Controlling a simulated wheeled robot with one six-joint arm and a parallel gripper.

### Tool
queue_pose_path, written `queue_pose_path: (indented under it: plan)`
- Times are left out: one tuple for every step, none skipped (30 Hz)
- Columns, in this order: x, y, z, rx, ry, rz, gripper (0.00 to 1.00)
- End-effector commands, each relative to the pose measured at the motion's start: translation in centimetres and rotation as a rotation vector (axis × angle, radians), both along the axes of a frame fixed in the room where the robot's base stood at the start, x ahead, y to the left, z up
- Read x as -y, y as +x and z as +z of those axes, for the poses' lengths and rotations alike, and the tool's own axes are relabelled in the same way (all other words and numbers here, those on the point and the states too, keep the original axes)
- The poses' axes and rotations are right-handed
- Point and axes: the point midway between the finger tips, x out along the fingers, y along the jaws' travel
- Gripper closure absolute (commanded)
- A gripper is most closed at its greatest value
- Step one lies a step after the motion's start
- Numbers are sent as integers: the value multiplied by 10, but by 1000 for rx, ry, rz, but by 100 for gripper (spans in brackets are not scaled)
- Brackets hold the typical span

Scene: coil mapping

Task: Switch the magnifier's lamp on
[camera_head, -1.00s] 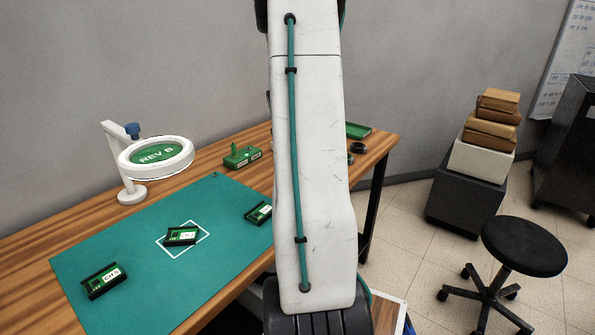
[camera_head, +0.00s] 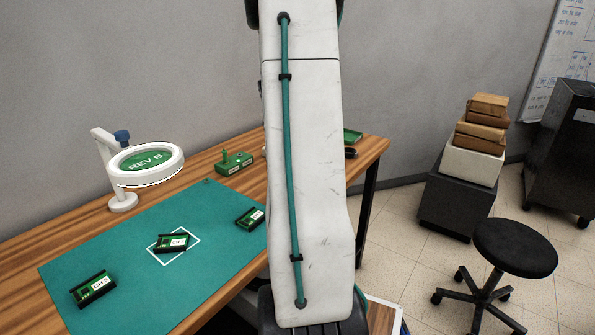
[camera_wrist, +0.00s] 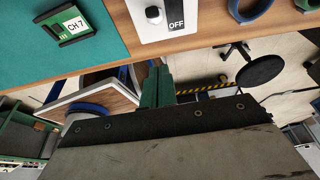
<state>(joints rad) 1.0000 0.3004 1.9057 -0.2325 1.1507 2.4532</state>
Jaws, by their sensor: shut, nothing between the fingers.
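The magnifier (camera_head: 168,174) stands at the table's left back in the head view. It has a white ring head, a white post and a blue knob (camera_head: 122,136), and "REV B" shows through its lens. My gripper (camera_wrist: 157,72) shows green fingers, shut and empty. In the picture its tips lie below the plate, apart from it. My arm hides the gripper in the head view.
A green mat (camera_head: 110,255) holds several green modules; one labelled "CH 7" (camera_wrist: 70,27) shows in the wrist view. A green block (camera_head: 234,163) stands near the back. A stool (camera_head: 515,247) stands on the floor at right.

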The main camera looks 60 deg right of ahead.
Motion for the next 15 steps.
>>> queue_pose_path:
  plan:
    - [3, 9, 8, 0, -1, 1, 100]
    - [5, 12, 13, 0, -1, -2, 100]
    - [8, 17, 19, -1, 0, -5, 100]
    - [10, 20, 23, -1, 0, -7, 100]
    - [11, 23, 28, -1, 0, -8, 100]
    - [12, 28, 33, -1, 0, -9, 100]
    - [13, 31, 36, 0, 1, -9, 100]
    - [13, 34, 39, -1, 2, -9, 100]
    - [14, 38, 43, -1, 2, -9, 100]
    - [15, 40, 45, 0, 1, -9, 100]
    - [15, 42, 47, -1, 2, -9, 100]
    - [15, 44, 49, -1, 3, -9, 100]
    - [15, 45, 51, 0, 3, -9, 100]
    - [15, 46, 52, -1, 2, -9, 100]
    - [15, 47, 53, -1, 2, -9, 100]
